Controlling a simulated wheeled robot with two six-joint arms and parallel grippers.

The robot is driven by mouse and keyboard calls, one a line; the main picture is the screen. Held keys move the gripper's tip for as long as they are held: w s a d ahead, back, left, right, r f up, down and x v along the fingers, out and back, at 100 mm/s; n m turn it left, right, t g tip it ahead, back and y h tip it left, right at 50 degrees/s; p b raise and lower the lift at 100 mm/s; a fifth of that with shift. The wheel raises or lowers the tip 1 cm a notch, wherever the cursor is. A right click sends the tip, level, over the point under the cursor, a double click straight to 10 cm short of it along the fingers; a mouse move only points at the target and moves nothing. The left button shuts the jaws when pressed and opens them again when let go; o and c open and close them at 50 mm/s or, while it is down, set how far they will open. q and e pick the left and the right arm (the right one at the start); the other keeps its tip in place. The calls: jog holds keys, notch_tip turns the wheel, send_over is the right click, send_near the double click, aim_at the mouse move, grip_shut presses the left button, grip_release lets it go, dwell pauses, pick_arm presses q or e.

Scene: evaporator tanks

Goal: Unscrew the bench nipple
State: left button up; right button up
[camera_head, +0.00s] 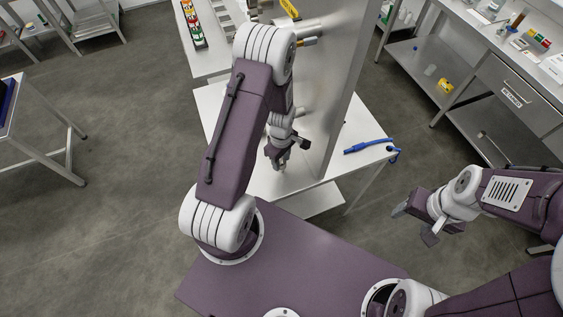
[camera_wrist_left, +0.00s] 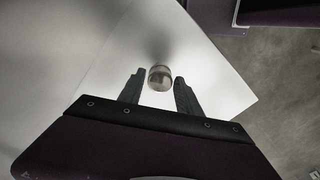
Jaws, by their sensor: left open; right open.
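A short, round metal piece, which looks like the bench nipple (camera_wrist_left: 160,78), stands on the white bench top in the left wrist view. My left gripper (camera_wrist_left: 155,88) is open, with one dark finger on either side of it in that view. I cannot tell whether the fingers are level with it or above it, and there is no clear contact. In the head view my left gripper (camera_head: 284,164) points down over the white bench (camera_head: 262,188), and the nipple is hard to make out there. My right gripper (camera_head: 415,224) is open and empty, off to the right over the floor.
A tall steel panel (camera_head: 340,85) rises beside my left arm. A blue hose-like tool (camera_head: 366,146) lies at the bench's right edge. A steel workbench with drawers (camera_head: 515,92) stands at the right. A side table (camera_head: 38,130) stands at the left. The floor between is clear.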

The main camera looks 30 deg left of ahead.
pick_arm(q)
jog(key=m, duration=1.5)
jog(key=shift+m+p, duration=0.3)
jog(key=shift+p, duration=0.1)
jog(key=m, duration=0.5)
grip_shut()
jog(key=n, duration=0.5)
